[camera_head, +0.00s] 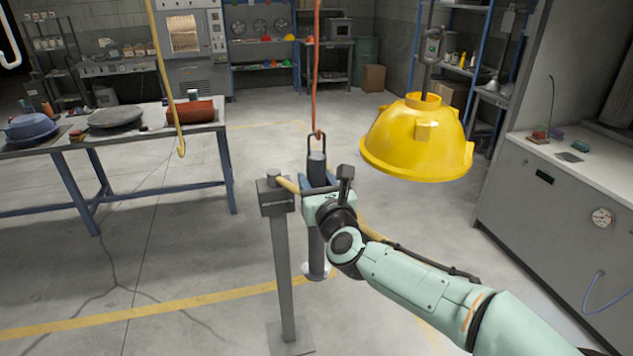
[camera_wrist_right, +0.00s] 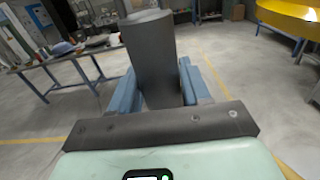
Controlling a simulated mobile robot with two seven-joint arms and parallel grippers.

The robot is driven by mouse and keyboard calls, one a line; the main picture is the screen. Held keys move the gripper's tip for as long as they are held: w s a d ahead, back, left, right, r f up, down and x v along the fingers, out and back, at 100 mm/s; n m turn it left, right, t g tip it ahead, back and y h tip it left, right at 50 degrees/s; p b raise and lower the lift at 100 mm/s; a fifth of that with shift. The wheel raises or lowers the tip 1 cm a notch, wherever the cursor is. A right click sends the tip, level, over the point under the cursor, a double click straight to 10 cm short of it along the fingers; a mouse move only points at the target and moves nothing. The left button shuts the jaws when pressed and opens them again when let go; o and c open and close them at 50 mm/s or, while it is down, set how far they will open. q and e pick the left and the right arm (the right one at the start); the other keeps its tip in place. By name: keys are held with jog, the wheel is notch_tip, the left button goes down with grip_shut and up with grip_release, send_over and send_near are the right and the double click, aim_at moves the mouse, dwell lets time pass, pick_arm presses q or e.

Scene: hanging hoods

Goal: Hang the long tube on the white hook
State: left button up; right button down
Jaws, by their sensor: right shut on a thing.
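The long tube (camera_head: 316,245) is grey, upright, with a wire loop at its top and a pale flared foot. My right gripper (camera_head: 318,182) is shut on its upper part. In the right wrist view the tube (camera_wrist_right: 152,60) stands between the blue fingers of this gripper (camera_wrist_right: 160,88). The red hook (camera_head: 317,134) hangs at the tube's loop; I cannot tell whether the loop is on it. A white hook (camera_head: 10,52) is partly cut off at the top left corner, far left of the tube. My left gripper is not in view.
A grey post stand (camera_head: 285,265) is just left of the tube. A yellow hook (camera_head: 181,148) hangs between the tube and the white hook. A yellow hood (camera_head: 420,135) hangs at the right. A table (camera_head: 100,135) stands at the left, a grey counter (camera_head: 560,200) at the right.

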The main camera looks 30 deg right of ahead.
aim_at(319, 175)
jog(key=shift+r, duration=0.25)
jog(key=shift+r+p, duration=0.95)
jog(key=shift+r, duration=0.3)
jog(key=shift+s, duration=0.15)
jog(key=shift+b+v, duration=0.5)
jog(key=shift+v, duration=0.3)
jog(key=shift+b+v, duration=0.35)
jog(key=shift+v, duration=0.5)
